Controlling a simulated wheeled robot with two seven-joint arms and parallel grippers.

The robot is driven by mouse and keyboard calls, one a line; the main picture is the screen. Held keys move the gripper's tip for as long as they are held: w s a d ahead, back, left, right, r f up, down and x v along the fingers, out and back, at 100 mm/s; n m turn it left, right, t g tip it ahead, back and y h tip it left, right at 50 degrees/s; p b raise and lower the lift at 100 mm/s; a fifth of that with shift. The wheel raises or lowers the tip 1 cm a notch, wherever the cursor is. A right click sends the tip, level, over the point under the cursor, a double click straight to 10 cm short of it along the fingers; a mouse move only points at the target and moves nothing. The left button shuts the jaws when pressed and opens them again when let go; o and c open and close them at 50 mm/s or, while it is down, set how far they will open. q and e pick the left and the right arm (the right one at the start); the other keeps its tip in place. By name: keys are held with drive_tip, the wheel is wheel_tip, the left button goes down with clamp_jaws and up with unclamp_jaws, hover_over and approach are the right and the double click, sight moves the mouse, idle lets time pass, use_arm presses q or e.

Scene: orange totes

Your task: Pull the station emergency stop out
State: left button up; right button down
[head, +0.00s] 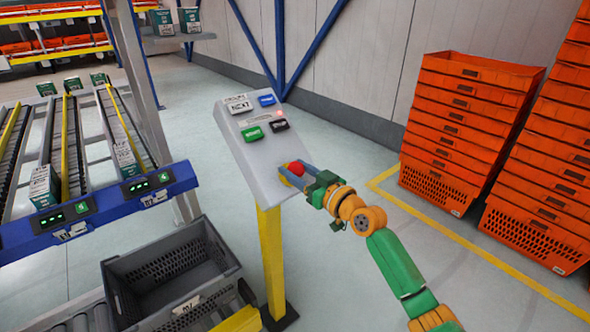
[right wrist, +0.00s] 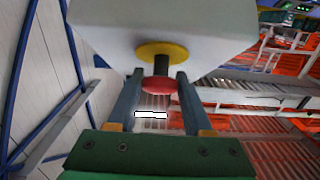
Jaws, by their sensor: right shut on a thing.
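The station emergency stop (head: 296,168) is a red mushroom button at the lower right of the grey sloped control panel (head: 251,148). In the right wrist view the red button (right wrist: 159,86) sits on a dark stem over a yellow disc (right wrist: 162,50). My right gripper (head: 291,172) is at the button, with its two grey fingers on either side of it. The right wrist view shows the right gripper (right wrist: 158,84) shut on the red button's edges. My left gripper is not in view.
A grey crate (head: 175,275) stands left of the post. Orange totes (head: 465,130) are stacked at the right. Roller lanes (head: 70,130) are at the left.

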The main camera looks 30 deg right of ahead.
sight(300, 173)
drive_tip(key=shift+c, duration=1.4)
unclamp_jaws()
drive_tip(key=shift+s+r, duration=0.1)
drive_tip(key=shift+r, duration=0.05)
drive_tip(key=shift+s, duration=0.35)
drive_tip(key=s, duration=0.3)
drive_tip(key=s+b, duration=0.1)
drive_tip(key=s, duration=0.1)
drive_tip(key=shift+s+d, duration=0.25)
drive_tip(key=shift+s, duration=0.45)
